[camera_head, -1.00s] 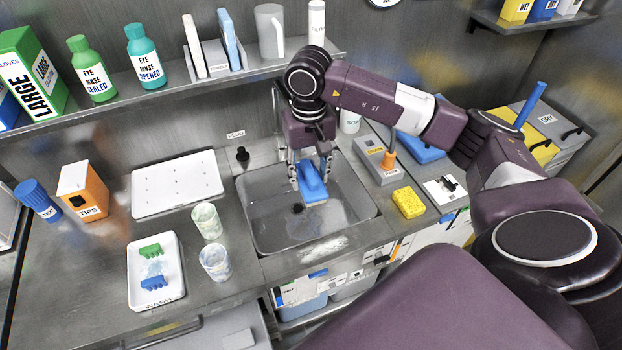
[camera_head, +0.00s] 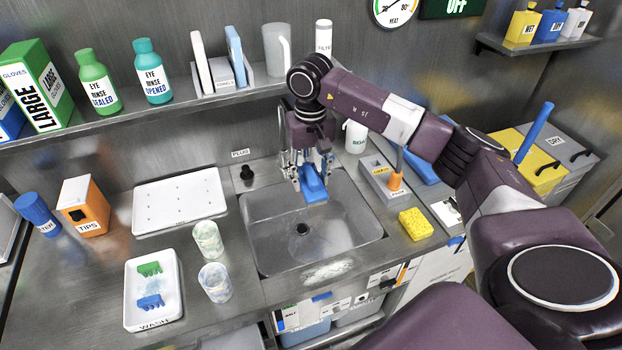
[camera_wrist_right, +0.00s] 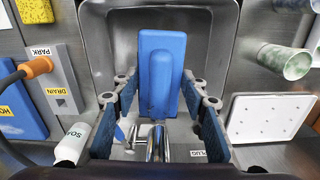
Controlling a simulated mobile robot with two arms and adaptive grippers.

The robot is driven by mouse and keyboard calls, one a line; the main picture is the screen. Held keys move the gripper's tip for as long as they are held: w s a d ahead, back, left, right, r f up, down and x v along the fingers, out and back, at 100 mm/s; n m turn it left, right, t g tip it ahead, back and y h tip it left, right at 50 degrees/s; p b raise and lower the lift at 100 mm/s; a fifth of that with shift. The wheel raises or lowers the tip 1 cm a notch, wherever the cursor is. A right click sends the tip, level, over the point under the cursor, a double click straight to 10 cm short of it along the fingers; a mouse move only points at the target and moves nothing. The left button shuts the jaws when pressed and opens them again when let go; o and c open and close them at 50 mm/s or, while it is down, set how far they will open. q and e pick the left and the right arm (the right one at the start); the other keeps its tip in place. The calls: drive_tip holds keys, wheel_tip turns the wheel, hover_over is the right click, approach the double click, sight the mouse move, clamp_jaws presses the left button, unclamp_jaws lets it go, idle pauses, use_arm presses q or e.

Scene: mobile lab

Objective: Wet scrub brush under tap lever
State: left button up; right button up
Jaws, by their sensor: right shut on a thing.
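My right gripper (camera_head: 308,168) reaches down over the back of the sink (camera_head: 262,250) and is shut on the blue scrub brush (camera_head: 313,187). The brush hangs above the basin, behind the drain hole. In the right wrist view the brush (camera_wrist_right: 161,75) shows its flat blue back and raised grip between the finger pads (camera_wrist_right: 170,110). The chrome tap (camera_head: 282,130) rises at the sink's back edge, partly hidden by my arm. Its metal spout (camera_wrist_right: 158,143) shows below the brush in the wrist view. My left gripper is not in view.
A yellow sponge (camera_head: 416,223) and a grey park holder (camera_head: 385,180) stand right of the sink. Two cups (camera_head: 208,240), a white peg board (camera_head: 180,203) and the wash tray (camera_head: 140,318) stand left. A shelf (camera_head: 215,95) runs above the tap.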

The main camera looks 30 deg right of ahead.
sight(315, 202)
drive_tip(key=shift+s+a, duration=0.1)
drive_tip(key=shift+s, duration=0.05)
drive_tip(key=shift+s+a, duration=0.6)
drive_tip(key=shift+s, duration=0.55)
drive_tip(key=shift+s+a, duration=0.55)
drive_tip(key=shift+s, duration=0.6)
drive_tip(key=shift+s+a, duration=0.6)
drive_tip(key=shift+s, duration=0.55)
drive_tip(key=shift+r, duration=0.1)
drive_tip(key=shift+s+a+r, duration=0.15)
drive_tip(key=shift+r, duration=0.05)
drive_tip(key=shift+s+a+r+p, duration=0.25)
drive_tip(key=shift+s+a+r, duration=0.1)
drive_tip(key=shift+s+r, duration=0.3)
drive_tip(key=shift+s+a+r+p, duration=0.2)
drive_tip(key=shift+s+a+r, duration=0.15)
drive_tip(key=shift+s+r, duration=0.25)
drive_tip(key=shift+s+a+r+p, duration=0.3)
drive_tip(key=shift+s+r, duration=0.2)
drive_tip(key=shift+s, duration=0.3)
